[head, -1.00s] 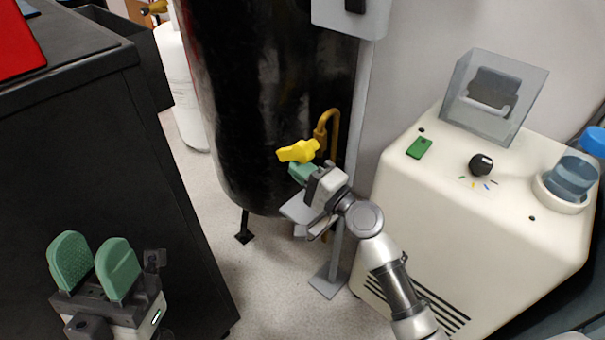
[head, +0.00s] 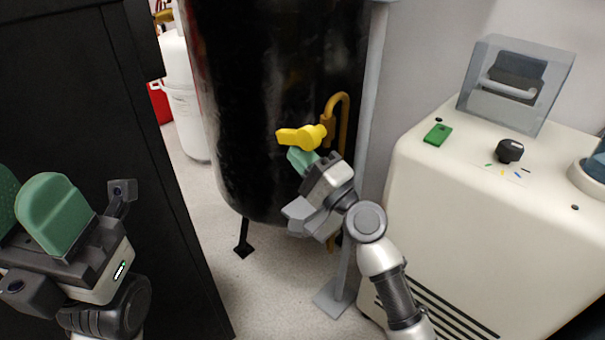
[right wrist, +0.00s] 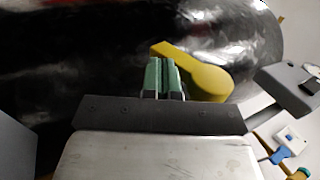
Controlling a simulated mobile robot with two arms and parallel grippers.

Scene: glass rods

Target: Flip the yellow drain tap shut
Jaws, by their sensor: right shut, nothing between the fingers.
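The yellow drain tap (head: 302,137) sits low on the front of the black tank (head: 265,90). Its handle points left in the head view. My right gripper (head: 298,158) is shut and empty, with its green fingertips just below the tap handle. In the right wrist view the shut fingers (right wrist: 162,76) are beside the yellow tap handle (right wrist: 197,68); I cannot tell whether they touch it. My left gripper (head: 22,205) is open and empty at the lower left, its left finger cut off by the picture edge.
A brown bent pipe (head: 340,105) rises behind the tap. A grey post (head: 368,120) stands right of the tank. A cream machine (head: 450,190) stands at the right, a black cabinet (head: 90,110) at the left.

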